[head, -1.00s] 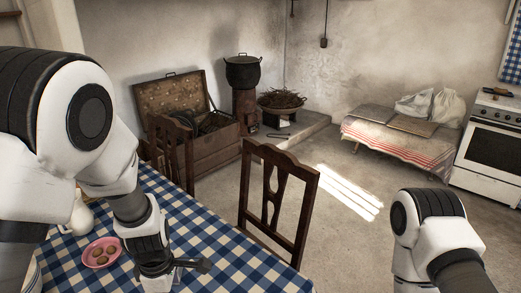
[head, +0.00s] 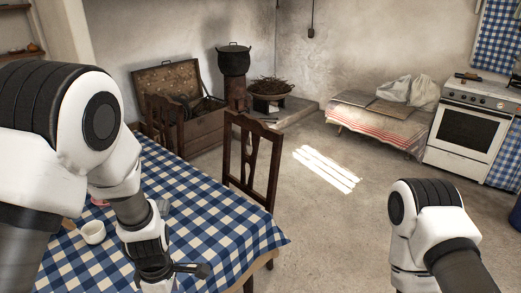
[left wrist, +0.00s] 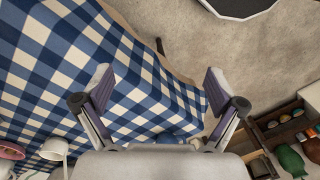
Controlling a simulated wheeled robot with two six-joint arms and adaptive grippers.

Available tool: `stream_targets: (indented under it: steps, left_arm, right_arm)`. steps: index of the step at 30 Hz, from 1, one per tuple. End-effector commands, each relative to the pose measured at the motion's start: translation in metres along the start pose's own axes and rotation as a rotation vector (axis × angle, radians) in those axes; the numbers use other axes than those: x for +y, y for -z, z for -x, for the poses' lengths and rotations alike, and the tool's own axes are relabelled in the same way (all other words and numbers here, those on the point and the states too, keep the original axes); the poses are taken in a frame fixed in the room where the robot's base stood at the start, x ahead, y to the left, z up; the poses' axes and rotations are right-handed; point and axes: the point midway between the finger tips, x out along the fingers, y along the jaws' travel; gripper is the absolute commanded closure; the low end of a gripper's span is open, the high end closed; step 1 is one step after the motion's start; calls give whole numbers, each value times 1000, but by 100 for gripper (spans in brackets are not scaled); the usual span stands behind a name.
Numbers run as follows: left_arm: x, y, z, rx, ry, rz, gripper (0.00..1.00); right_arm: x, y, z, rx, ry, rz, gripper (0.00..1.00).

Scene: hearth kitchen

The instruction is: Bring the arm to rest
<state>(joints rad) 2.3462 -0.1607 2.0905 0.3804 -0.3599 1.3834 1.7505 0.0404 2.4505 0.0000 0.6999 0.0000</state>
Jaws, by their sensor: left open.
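My left arm comes in from the left in the head view, bent down over the table's edge area. My left gripper (left wrist: 158,86) is open in the left wrist view, its two fingers wide apart with nothing between them but cloth and floor beyond.
The table with a blue-checked cloth (head: 215,215) lies beneath my left arm. A white cup (head: 93,232) and a pink plate (left wrist: 10,150) are on it. A wooden chair (head: 252,160) stands behind. A crate (left wrist: 285,125) is at right in the wrist view. Floor centre is clear.

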Motion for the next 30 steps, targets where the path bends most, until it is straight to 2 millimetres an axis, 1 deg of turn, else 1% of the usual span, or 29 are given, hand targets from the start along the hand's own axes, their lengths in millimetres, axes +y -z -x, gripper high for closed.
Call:
stream_targets:
  steps: [1, 5, 9, 11, 13, 14, 15, 17, 18, 20, 21, 23, 24, 27, 29, 30]
  left_arm:
    - [-7, 1, -11, -4, 30, 6, 5]
    - [-32, 6, -40, -8, 119, 16, 5]
    - [-70, 16, -76, -5, 222, 13, 5]
    - [-89, 22, -92, -2, 260, -10, 5]
    - [-113, 30, -113, -1, 298, -68, 5]
    - [-124, 35, -122, -2, 313, -106, 5]
    - [-140, 41, -135, -6, 327, -171, 5]
    - [-167, 50, -154, -17, 342, -303, 5]
    - [-186, 56, -166, -31, 339, -429, 5]
    - [-203, 63, -178, -51, 307, -625, 5]
    - [-210, 65, -184, -62, 273, -762, 5]
    - [-208, 66, -187, -63, 196, -967, 5]
    - [-201, 65, -186, -51, 135, -1099, 5]
    - [-180, 61, -184, 3, 4, -1380, 5]
    - [-168, 59, -183, 39, -49, -1494, 5]
    - [-167, 59, -183, 45, -56, -1509, 5]
  right_arm:
    - [0, 0, 0, 1, 0, 0, 64]
    - [0, 0, -1, 1, 0, 1, 64]
    - [0, 0, 0, 1, 0, 1, 64]
    - [0, 0, 0, 0, 0, 0, 64]
    - [0, 0, 0, 0, 0, 0, 64]
    - [0, 0, 0, 0, 0, 0, 64]
    - [0, 0, 0, 0, 0, 0, 64]
    - [0, 0, -1, 0, 0, 1, 64]
    - [0, 0, 0, 0, 0, 0, 64]
    - [0, 0, 0, 0, 0, 0, 64]
    - [0, 0, 0, 0, 0, 1, 64]
    - [0, 0, 0, 0, 0, 1, 64]
    - [0, 0, 0, 0, 0, 1, 64]
    - [0, 0, 0, 0, 0, 1, 64]
    - [0, 0, 0, 0, 0, 0, 64]
    - [0, 0, 0, 0, 0, 0, 64]
